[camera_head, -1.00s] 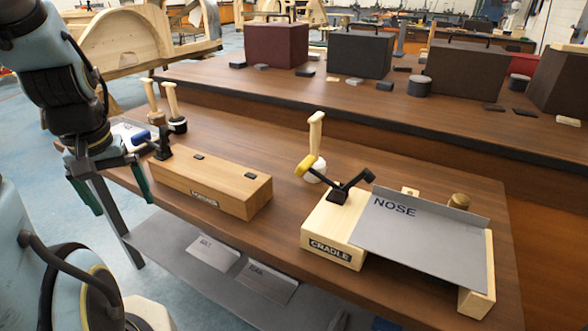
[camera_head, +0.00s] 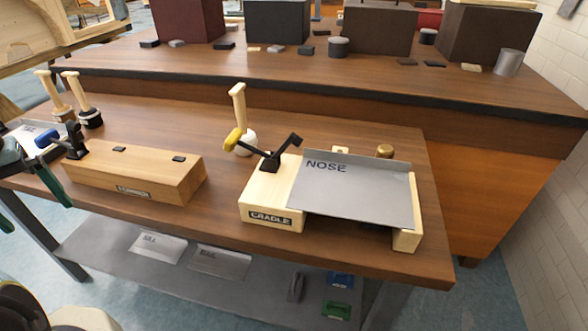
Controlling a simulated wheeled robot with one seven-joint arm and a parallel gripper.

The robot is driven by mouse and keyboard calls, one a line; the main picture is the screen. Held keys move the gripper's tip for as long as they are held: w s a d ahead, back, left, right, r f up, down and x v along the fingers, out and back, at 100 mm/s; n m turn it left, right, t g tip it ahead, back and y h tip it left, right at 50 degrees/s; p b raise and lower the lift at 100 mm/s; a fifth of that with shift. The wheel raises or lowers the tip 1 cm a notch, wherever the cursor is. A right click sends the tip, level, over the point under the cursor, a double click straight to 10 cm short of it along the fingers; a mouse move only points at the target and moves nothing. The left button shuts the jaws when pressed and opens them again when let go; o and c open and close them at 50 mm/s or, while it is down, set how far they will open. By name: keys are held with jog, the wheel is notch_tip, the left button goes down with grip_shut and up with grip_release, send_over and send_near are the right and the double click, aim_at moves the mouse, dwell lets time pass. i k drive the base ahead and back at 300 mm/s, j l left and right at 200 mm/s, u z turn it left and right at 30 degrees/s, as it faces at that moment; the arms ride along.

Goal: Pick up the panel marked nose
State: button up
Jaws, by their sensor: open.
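The grey metal panel marked NOSE (camera_head: 352,191) lies on the pale wooden cradle (camera_head: 258,214) at the right of the bench. Its back edge is bent upward, and its right end rests over the cradle's right block. A black toggle clamp with a yellow grip (camera_head: 268,152) stands on the cradle at the panel's left; I cannot tell whether it touches the panel. My gripper (camera_head: 30,196) is at the far left edge, partly cut off, with green fingers apart. It is empty and well away from the panel.
A wooden block with a blue-handled clamp (camera_head: 150,178) lies between my gripper and the cradle. Wooden-handled tools (camera_head: 85,105) stand behind it. Another upright handle (camera_head: 240,115) stands behind the cradle. A lower shelf (camera_head: 210,285) holds marked panels. Dark boxes (camera_head: 278,22) line the raised back bench.

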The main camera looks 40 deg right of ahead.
aim_at(371, 190)
jog(key=i+j+z, duration=0.1)
jog(key=z, duration=1)
jog(key=j, duration=0.1)
